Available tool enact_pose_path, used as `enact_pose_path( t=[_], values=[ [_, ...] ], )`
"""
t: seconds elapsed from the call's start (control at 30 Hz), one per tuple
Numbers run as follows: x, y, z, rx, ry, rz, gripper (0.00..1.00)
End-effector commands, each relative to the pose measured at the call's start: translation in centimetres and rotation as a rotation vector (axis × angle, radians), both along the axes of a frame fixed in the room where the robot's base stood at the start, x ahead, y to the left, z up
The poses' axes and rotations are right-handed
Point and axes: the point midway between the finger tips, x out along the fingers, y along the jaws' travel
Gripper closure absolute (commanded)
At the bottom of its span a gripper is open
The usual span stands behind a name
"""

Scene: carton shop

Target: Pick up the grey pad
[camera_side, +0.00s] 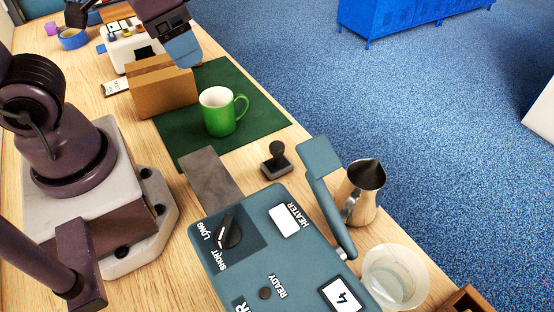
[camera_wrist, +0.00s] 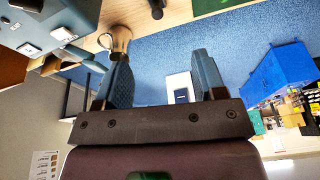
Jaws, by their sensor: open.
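No thing clearly shows as a loose grey pad. A flat grey rectangular plate (camera_side: 211,178) lies at the upper left end of the blue-grey machine (camera_side: 262,240) in the side view; I cannot tell whether it is loose or part of the machine. My gripper (camera_side: 182,50) shows only partly at the top of the side view, above the far end of the green mat and beyond the brown carton. In the wrist view my gripper (camera_wrist: 163,75) has its two blue fingers wide apart, with nothing held between them. A pad behind the arm or carton would be hidden.
A white holder (camera_side: 118,52) is behind the carton. A black stamp (camera_side: 276,161), metal pitcher (camera_side: 361,192) and clear cup (camera_side: 395,277) stand near the machine. Blue lockers (camera_side: 410,12) are beyond.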

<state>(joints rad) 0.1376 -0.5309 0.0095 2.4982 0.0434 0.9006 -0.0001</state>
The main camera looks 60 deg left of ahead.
Motion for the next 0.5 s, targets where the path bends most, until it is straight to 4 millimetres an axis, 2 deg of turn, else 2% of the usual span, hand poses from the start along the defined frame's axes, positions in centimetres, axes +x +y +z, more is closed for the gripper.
enact_pose_path(
  t=[0.03, 0.2, 0.37, 0.5],
  values=[
    [0.1, -0.1, -2.0, 0.064, 0.092, -0.067, 0.36],
    [0.2, 1.3, -6.9, 0.359, 0.334, -0.315, 0.36],
    [1.2, 3.2, -10.3, 0.693, 0.512, -0.609, 0.36],
    [3.3, 4.2, -12.7, 1.010, 0.613, -0.921, 0.36]
  ],
)
